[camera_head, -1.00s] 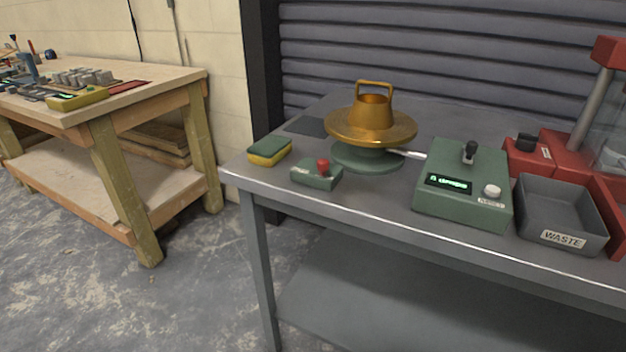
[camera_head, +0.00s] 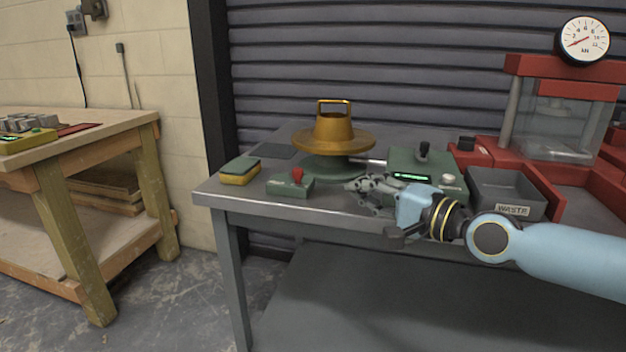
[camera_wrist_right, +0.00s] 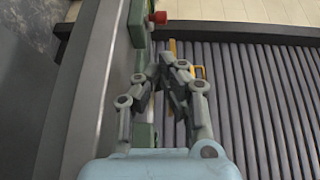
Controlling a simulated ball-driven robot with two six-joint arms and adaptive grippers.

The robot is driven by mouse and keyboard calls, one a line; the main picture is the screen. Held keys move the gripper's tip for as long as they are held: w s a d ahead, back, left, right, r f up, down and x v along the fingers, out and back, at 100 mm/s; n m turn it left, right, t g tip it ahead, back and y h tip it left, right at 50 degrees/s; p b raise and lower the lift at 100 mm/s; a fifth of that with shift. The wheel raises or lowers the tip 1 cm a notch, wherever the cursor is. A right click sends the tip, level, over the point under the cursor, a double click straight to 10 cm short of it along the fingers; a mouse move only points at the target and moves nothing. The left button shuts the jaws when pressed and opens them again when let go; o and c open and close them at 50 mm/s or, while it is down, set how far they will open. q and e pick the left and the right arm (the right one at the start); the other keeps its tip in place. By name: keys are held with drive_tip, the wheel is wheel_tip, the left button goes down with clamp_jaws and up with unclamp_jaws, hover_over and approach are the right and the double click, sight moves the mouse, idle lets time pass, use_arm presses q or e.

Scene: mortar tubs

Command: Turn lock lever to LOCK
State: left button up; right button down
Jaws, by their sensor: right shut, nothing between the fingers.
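A small green box (camera_head: 290,187) with a red-knobbed lever (camera_head: 298,175) stands near the table's front edge. The red knob also shows at the top of the right wrist view (camera_wrist_right: 158,17). Any lock marking is too small to read. My right gripper (camera_head: 352,184) is shut and empty, right of the small box and apart from its red knob. Its closed fingers (camera_wrist_right: 170,66) point toward the top of the wrist view. My left gripper is out of view.
A brass cone (camera_head: 333,126) stands on a round brass plate (camera_head: 310,141) behind my gripper. A metal rod links its stand and the control box.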

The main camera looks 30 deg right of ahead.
sight(295, 173)
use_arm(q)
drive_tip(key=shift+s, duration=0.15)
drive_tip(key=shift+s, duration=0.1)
use_arm(e)
drive_tip(key=shift+w, duration=0.15)
drive_tip(key=w+b, duration=0.1)
drive_tip(key=w, duration=0.2)
drive_tip(key=w+a, duration=0.1)
drive_tip(key=w, duration=0.2)
drive_tip(key=w+b, duration=0.1)
drive_tip(key=w, duration=0.2)
drive_tip(key=shift+w+a+f+b, duration=0.25)
drive_tip(key=shift+w+a+b, duration=0.05)
drive_tip(key=shift+a+b, duration=0.05)
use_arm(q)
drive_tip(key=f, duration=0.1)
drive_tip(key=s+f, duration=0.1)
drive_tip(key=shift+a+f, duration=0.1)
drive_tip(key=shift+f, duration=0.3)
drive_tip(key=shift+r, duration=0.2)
use_arm(e)
drive_tip(key=shift+s+a, duration=0.1)
drive_tip(key=shift+a, duration=0.15)
use_arm(q)
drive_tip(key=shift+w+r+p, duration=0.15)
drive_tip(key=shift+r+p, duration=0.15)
drive_tip(key=shift+p, duration=0.2)
use_arm(e)
drive_tip(key=shift+a+r, duration=0.1)
